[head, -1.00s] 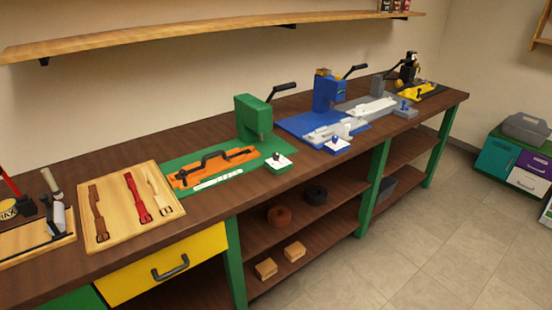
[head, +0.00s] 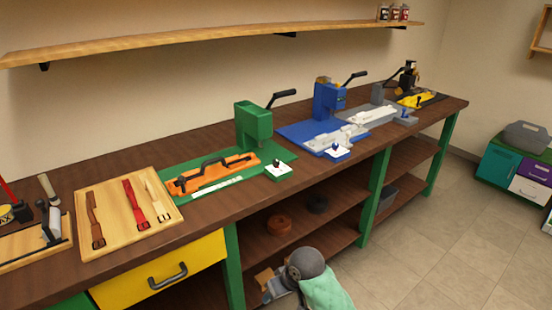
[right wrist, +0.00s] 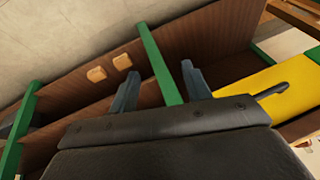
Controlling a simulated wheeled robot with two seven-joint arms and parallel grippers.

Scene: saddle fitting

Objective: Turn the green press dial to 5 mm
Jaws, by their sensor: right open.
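The green press (head: 254,124) stands on its green base plate (head: 286,155) on the workbench, with a black lever at its top right. Its dial (head: 277,168) is a small dark knob on a white plate at the front right corner of the base; its setting is too small to read. An orange jig (head: 215,173) lies on the base left of it. My right arm shows low in the head view, below the bench top and well apart from the dial. In the right wrist view my right gripper (right wrist: 160,85) is open and empty, facing the bench's lower part. My left gripper is out of view.
The blue press (head: 328,100) stands right of the green one, with a grey station beyond. A board with straps (head: 112,215) lies left. Under the bench are shelves, green legs (head: 234,265) and a yellow drawer (head: 160,272). The floor (head: 450,240) at right is clear.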

